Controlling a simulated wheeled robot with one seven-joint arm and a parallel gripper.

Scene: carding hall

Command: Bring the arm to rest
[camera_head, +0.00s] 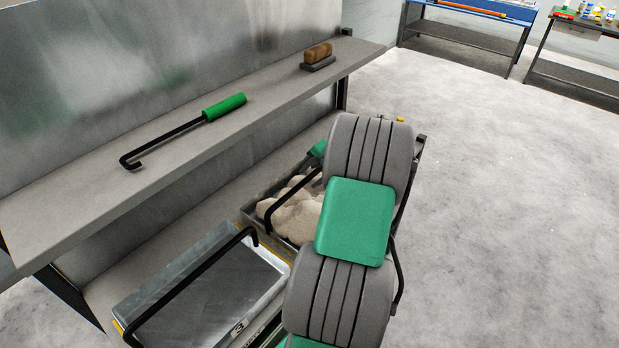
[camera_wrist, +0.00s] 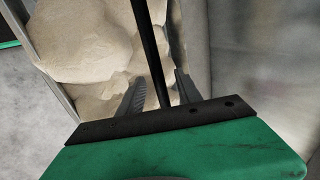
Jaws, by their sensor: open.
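My gripper (camera_wrist: 160,80) is open in the wrist view. A black bar (camera_wrist: 150,50) runs between its two grey fingers; I cannot tell whether either finger touches it. The bar looks like the handle (camera_head: 290,190) over a metal tray of lumpy cream material (camera_head: 297,215), which also fills much of the wrist view (camera_wrist: 85,45). In the head view my grey and green arm reaches over the lower shelf at this tray's right side and hides part of it. The fingers do not show clearly there.
An emptier metal tray (camera_head: 137,300) with a black handle (camera_head: 185,285) stands on the lower shelf in front. On the upper shelf (camera_head: 60,215) lie a green-handled hook (camera_head: 222,107) and a brown brush (camera_head: 318,55). Open floor (camera_head: 500,200) lies right; benches (camera_head: 470,12) stand behind.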

